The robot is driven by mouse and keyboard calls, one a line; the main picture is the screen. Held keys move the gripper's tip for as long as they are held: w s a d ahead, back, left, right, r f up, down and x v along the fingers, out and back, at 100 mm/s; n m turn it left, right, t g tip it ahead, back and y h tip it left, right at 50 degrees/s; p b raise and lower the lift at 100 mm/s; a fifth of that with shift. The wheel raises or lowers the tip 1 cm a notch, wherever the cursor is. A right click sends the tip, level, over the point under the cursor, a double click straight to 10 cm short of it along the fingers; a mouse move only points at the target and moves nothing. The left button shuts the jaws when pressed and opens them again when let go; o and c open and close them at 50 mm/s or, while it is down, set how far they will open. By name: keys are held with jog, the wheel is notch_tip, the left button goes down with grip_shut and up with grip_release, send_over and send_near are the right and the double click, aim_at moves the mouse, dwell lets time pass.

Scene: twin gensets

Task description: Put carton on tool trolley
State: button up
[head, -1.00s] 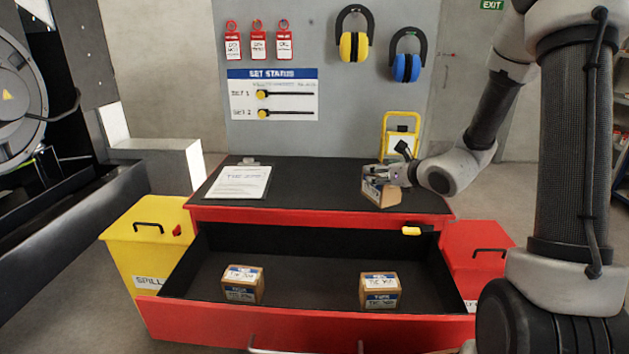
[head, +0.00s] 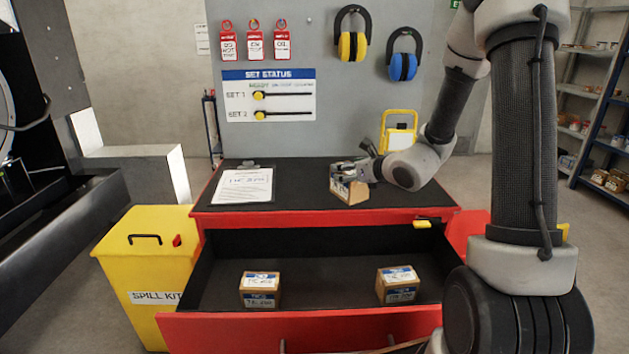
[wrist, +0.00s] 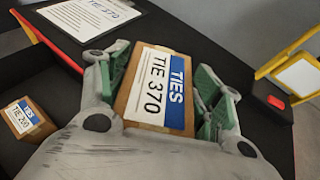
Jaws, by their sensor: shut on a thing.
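The carton (head: 350,193) is a small brown box held at the black top of the red tool trolley (head: 318,219), right of its middle. In the wrist view the carton (wrist: 158,92) shows a white and blue label reading TIES TIE 370. My gripper (head: 349,172) is shut on it, with green finger pads on both of its sides. It looks tilted in the head view. I cannot tell whether its underside touches the trolley top.
A clipboard (head: 243,186) lies on the top's left side. The trolley's drawer stands open with two similar cartons, left (head: 260,289) and right (head: 398,285). A yellow stand (head: 398,137) is behind the top; a yellow spill kit bin (head: 150,268) stands at left.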

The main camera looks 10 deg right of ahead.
jog(key=x, duration=0.2)
jog(key=shift+w+a+f, duration=0.1)
jog(key=shift+w+f, duration=0.05)
jog(key=shift+f, duration=0.2)
jog(key=w+d+r, duration=0.3)
jog(key=w+d, duration=0.1)
jog(key=w, duration=0.7)
jog(key=w+d+r, duration=0.3)
jog(key=w+d, duration=0.1)
jog(key=w, duration=0.7)
jog(key=shift+m+t+h, duration=0.3)
jog(key=shift+m+h, duration=0.3)
jog(key=shift+h, duration=0.1)
jog(key=shift+w+d+f, duration=0.1)
jog(key=shift+d+f, duration=0.1)
jog(key=shift+f, duration=2.3)
jog(key=shift+w+d+f, duration=0.1)
jog(key=shift+d+f, duration=0.05)
jog(key=shift+f, duration=2.3)
jog(key=shift+f, duration=0.15)
jog(key=o, duration=1.2)
